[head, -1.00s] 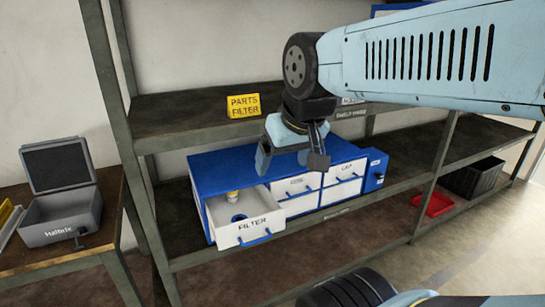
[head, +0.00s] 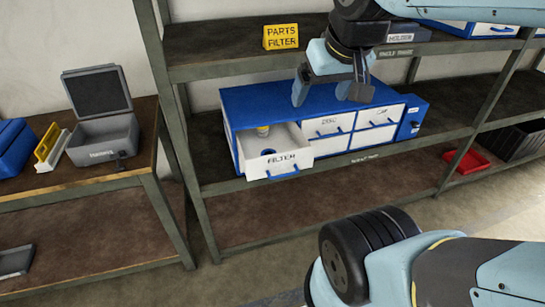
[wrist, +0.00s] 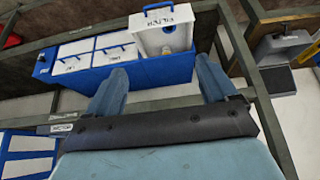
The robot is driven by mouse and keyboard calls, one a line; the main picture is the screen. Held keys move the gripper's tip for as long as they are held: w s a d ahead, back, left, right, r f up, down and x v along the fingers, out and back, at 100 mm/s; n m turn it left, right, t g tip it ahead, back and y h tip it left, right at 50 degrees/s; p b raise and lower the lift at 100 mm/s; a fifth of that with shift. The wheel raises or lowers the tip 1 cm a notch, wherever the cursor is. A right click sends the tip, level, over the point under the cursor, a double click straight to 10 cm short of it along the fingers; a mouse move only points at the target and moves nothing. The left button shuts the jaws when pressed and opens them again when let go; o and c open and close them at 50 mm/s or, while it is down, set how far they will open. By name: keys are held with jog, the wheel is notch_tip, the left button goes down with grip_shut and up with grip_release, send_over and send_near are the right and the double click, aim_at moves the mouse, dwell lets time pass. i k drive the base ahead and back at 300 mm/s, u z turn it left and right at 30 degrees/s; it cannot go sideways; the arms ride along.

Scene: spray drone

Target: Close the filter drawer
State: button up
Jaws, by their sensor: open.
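The filter drawer (head: 276,157) is a white drawer labelled FILTER with a blue handle (head: 283,174). It is pulled out at the left end of a blue cabinet (head: 245,102) on the middle shelf. A small yellow-topped item (head: 263,131) and a dark blue round part (head: 268,152) are inside it. My gripper (head: 328,100) is open and empty, above and in front of the cabinet's upper edge, right of the open drawer. In the wrist view, the drawer (wrist: 163,35) lies beyond my gripper's spread fingers (wrist: 158,92), and its handle (wrist: 160,6) is at the top edge.
A yellow PARTS FILTER sign (head: 281,37) stands on the shelf above. Other cabinet drawers (head: 327,126) are shut. A shelf post (head: 183,110) rises left of the cabinet. A grey open case (head: 100,125) is on the left bench. A red tray (head: 466,162) lies to the right.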

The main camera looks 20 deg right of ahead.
aim_at(295, 152)
jog(key=z, duration=0.9)
jog(key=k, duration=1.5)
jog(key=u, duration=0.85)
jog(key=i, duration=1)
